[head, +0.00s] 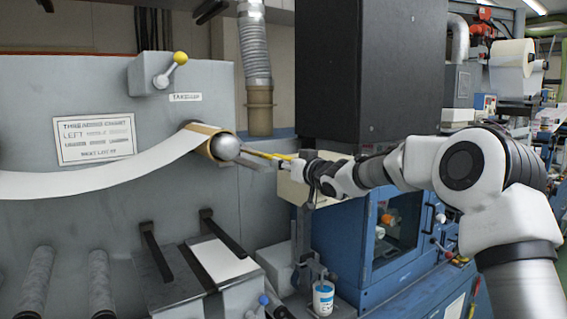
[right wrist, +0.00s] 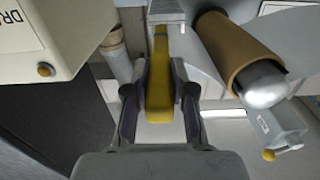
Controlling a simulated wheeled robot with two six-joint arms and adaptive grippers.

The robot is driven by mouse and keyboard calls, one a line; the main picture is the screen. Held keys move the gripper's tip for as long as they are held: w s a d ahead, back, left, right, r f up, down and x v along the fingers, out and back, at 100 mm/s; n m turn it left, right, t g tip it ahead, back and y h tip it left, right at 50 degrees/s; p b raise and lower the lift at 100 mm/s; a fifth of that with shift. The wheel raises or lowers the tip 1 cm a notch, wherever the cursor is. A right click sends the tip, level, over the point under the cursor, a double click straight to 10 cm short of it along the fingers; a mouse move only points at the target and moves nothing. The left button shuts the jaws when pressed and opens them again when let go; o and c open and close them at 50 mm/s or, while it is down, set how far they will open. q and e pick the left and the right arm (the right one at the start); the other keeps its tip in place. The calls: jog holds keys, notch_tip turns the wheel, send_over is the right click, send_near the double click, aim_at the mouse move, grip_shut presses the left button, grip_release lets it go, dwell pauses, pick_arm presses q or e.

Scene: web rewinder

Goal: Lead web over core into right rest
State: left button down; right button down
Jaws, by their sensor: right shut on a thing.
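The white web (head: 90,184) sags in from the left in the head view and rises onto the brown core (head: 203,130). The core sits on a shaft with a rounded metal end (head: 226,147). The core also shows at upper right in the right wrist view (right wrist: 232,50). My right gripper (head: 297,164) is right of the shaft end, shut on a yellow grip (right wrist: 159,95). A pale grey bar (right wrist: 165,9) shows beyond this grip in the wrist view. Whether the web is fastened to it is hidden. I cannot tell which part is the right rest. My left gripper is out of view.
A lever with a yellow knob (head: 180,58) stands above the core. Two black arms (head: 155,252) (head: 222,233) project below it. A dark cabinet (head: 370,70) and blue machine (head: 385,235) stand behind my right arm. A white can (head: 323,297) stands low in front.

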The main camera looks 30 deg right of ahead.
jog(key=shift+a+f, duration=0.15)
jog(key=shift+f, duration=0.25)
pick_arm(q)
jog(key=shift+a+f+b, duration=0.2)
jog(key=shift+f+b, duration=0.3)
jog(key=shift+f, duration=0.05)
pick_arm(e)
jog(key=shift+f, duration=0.7)
pick_arm(q)
jog(key=shift+s, duration=0.1)
pick_arm(e)
jog(key=c, duration=0.9)
grip_release()
jog(key=shift+a, duration=0.1)
jog(key=shift+s, duration=0.15)
